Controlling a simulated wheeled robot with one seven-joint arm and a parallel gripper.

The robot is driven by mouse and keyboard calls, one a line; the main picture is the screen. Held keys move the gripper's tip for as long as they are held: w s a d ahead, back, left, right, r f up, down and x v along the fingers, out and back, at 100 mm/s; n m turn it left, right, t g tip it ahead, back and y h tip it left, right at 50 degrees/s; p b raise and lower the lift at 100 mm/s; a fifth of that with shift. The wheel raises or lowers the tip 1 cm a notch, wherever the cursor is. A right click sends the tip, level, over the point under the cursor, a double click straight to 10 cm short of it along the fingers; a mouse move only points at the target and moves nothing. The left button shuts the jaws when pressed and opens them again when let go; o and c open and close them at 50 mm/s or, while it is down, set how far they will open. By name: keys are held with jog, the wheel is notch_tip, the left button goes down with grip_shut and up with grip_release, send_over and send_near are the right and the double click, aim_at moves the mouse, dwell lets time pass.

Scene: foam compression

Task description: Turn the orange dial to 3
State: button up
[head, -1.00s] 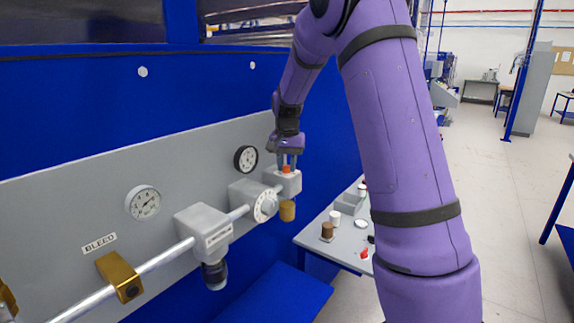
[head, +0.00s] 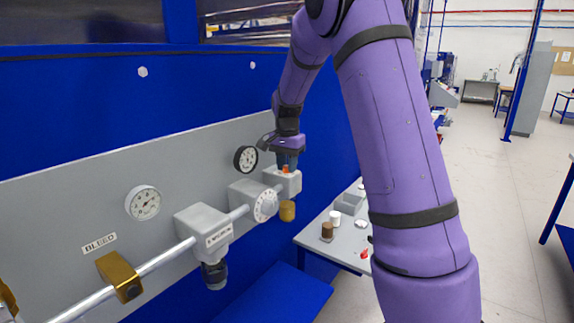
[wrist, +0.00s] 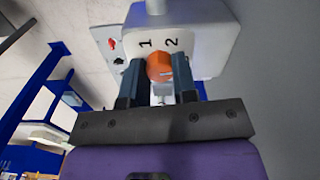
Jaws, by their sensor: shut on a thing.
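The orange dial (head: 286,169) sits on top of a light grey block (head: 291,183) at the right end of the pipe. In the wrist view the dial (wrist: 159,67) lies between the two dark fingers of my gripper (wrist: 160,72), which is shut on it. The numerals 1 (wrist: 146,43) and 2 (wrist: 172,42) show on the block's face beyond the dial. A 3 is not visible, and the fingers cover part of the block. In the head view my gripper (head: 287,160) points down onto the dial from above.
A white numbered disc (head: 265,206), a black-rimmed gauge (head: 246,159) and an amber bowl (head: 287,211) are close to the block. A grey panel stands behind the pipe. A small table (head: 343,247) with several items stands at lower right.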

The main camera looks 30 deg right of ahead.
jog(key=o, duration=0.9)
notch_tip(320, 180, up, 11)
jog(key=shift+f, duration=0.15)
